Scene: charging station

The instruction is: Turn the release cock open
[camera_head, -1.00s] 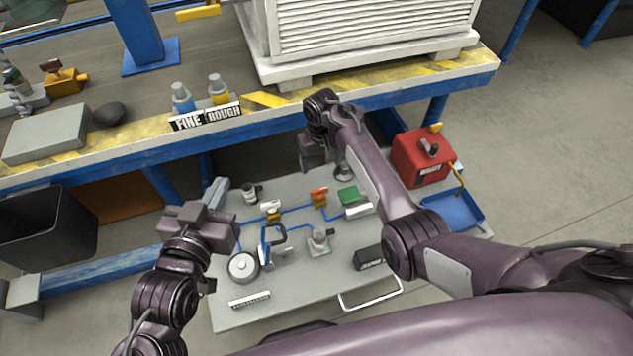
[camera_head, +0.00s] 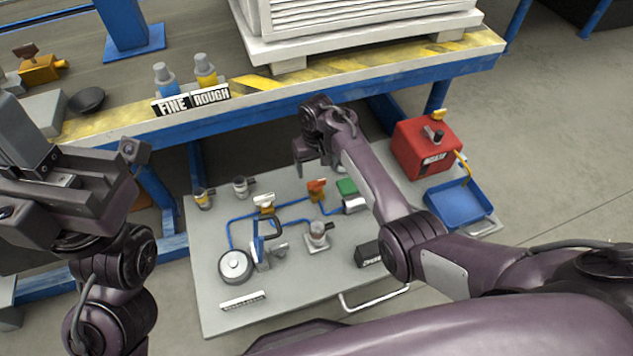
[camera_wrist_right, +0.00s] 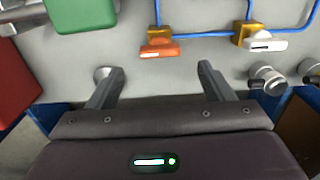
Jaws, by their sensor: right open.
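Two small valves sit on blue tubing on the grey cart top. One has an orange handle (camera_head: 316,186), also seen in the right wrist view (camera_wrist_right: 159,48); the other has a white handle (camera_head: 264,200), also seen there (camera_wrist_right: 266,45). Both have yellow bodies; I cannot tell by label which is the release cock. My right gripper (camera_wrist_right: 158,78) is open and empty, apart from both valves, with the orange handle ahead between its fingers' lines. In the head view my right gripper (camera_head: 306,162) hangs behind the orange valve. My left gripper (camera_head: 65,190) is raised at the left, fingers unclear.
A green block (camera_head: 346,187), a round gauge (camera_head: 235,266), a clear-topped fitting (camera_head: 318,235) and a black box (camera_head: 367,254) stand on the cart (camera_head: 215,305). A red canister (camera_head: 425,145) and blue tray (camera_head: 458,203) are at right. The workbench edge (camera_head: 300,100) runs behind.

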